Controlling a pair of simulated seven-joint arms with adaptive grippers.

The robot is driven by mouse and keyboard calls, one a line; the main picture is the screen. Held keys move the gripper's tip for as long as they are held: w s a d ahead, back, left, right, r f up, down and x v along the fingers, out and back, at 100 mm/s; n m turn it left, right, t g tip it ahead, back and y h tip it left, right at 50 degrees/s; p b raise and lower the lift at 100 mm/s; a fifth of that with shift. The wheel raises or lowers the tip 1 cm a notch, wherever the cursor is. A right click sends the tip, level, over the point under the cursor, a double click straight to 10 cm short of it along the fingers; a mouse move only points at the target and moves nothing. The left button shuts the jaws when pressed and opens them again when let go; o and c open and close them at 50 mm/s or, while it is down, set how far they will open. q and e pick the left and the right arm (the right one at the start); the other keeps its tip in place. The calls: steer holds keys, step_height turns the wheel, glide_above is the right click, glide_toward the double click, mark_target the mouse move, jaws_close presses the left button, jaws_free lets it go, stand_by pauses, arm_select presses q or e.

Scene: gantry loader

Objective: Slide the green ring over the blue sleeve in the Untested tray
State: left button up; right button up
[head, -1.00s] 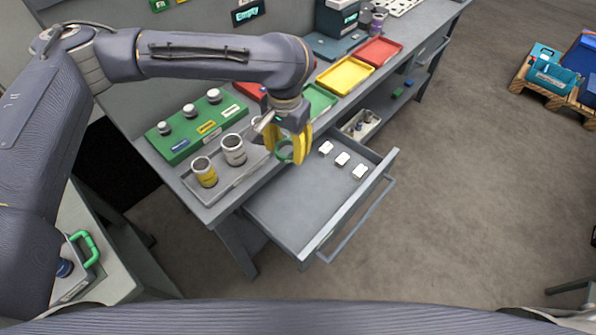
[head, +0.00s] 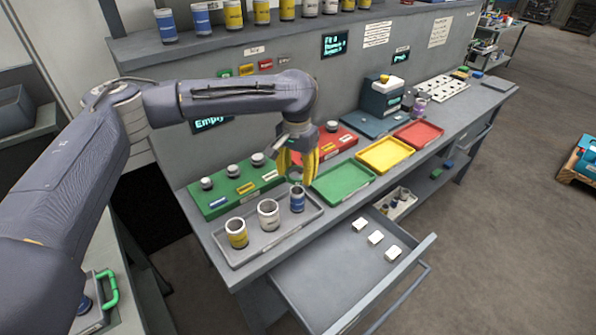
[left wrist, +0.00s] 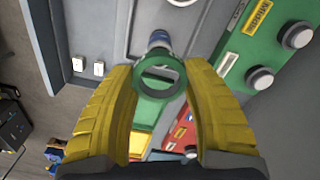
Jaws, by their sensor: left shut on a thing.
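My left gripper (head: 297,172) has yellow fingers and is over the back right end of the grey tray (head: 250,253). In the left wrist view it is shut on the green ring (left wrist: 160,92), held between the fingertips. The ring cannot be made out in the head view. The blue sleeve (head: 297,201) stands upright in the tray, just below the fingers. In the left wrist view the blue sleeve (left wrist: 159,38) shows just beyond the ring, partly hidden by it. Whether ring and sleeve touch, I cannot tell. My right gripper is not in view.
A white sleeve (head: 268,214) and a yellow sleeve (head: 237,233) stand in the same tray. A green block with knobs (head: 215,206) lies behind it. A green tray (head: 343,186) is close on the right. An open drawer (head: 335,275) with white blocks juts out in front.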

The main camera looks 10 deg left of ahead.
mark_target(297, 188)
arm_select(q)
steer(key=shift+f, duration=3)
steer(key=shift+f, duration=0.1)
steer(key=o, duration=1.4)
step_height(297, 188, up, 12)
